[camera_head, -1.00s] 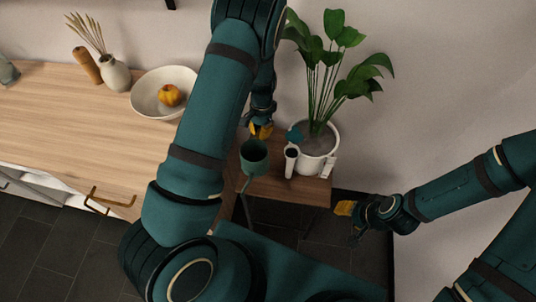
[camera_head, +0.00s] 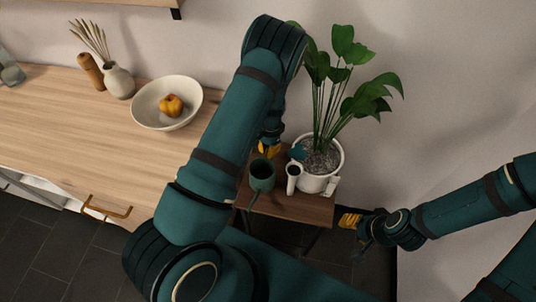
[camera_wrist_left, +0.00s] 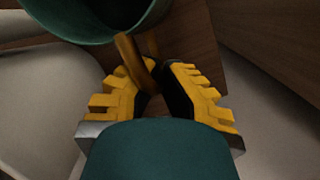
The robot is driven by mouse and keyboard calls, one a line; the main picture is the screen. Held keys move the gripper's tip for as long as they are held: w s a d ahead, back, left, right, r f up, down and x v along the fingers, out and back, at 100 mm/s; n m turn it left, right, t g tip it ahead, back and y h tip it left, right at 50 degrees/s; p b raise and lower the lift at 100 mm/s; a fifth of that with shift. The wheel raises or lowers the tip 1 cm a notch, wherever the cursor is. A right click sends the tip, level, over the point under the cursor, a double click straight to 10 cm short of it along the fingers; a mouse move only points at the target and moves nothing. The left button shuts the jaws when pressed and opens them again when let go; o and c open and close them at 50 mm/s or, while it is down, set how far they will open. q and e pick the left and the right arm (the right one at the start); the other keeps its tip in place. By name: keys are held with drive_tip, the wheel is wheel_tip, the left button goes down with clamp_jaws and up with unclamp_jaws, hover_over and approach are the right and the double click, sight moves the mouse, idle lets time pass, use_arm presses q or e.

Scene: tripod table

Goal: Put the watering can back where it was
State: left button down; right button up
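The watering can (camera_head: 261,177) is a dark green open vessel with a spout pointing toward the lower left. It is at the left part of the small wooden table (camera_head: 305,209); whether it touches the top is unclear. In the left wrist view its green body (camera_wrist_left: 95,25) fills the upper left, with a brown handle (camera_wrist_left: 131,55) running down between my fingers. My left gripper (camera_head: 268,149), also in the left wrist view (camera_wrist_left: 157,80), has its yellow fingers close together around that handle. My right gripper (camera_head: 350,220) is right of the table, apart from everything; its opening is unclear.
A plant in a white pot (camera_head: 318,182) stands on the table, right of the can. A white tube-like thing (camera_head: 293,182) stands between them, near a teal disc (camera_head: 297,152). The wooden sideboard (camera_head: 60,140) on the left bears a white bowl (camera_head: 150,112) and vases.

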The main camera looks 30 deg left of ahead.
use_arm(q)
drive_tip(key=shift+w+x, duration=0.2)
drive_tip(key=shift+x, duration=0.9)
drive_tip(key=shift+a, duration=0.1)
drive_tip(key=shift+f, duration=0.1)
drive_tip(key=c, duration=1.1)
unclamp_jaws()
drive_tip(key=shift+c, duration=0.2)
drive_tip(key=p+v, duration=0.1)
drive_tip(key=v, duration=1.1)
drive_tip(key=shift+p, duration=0.3)
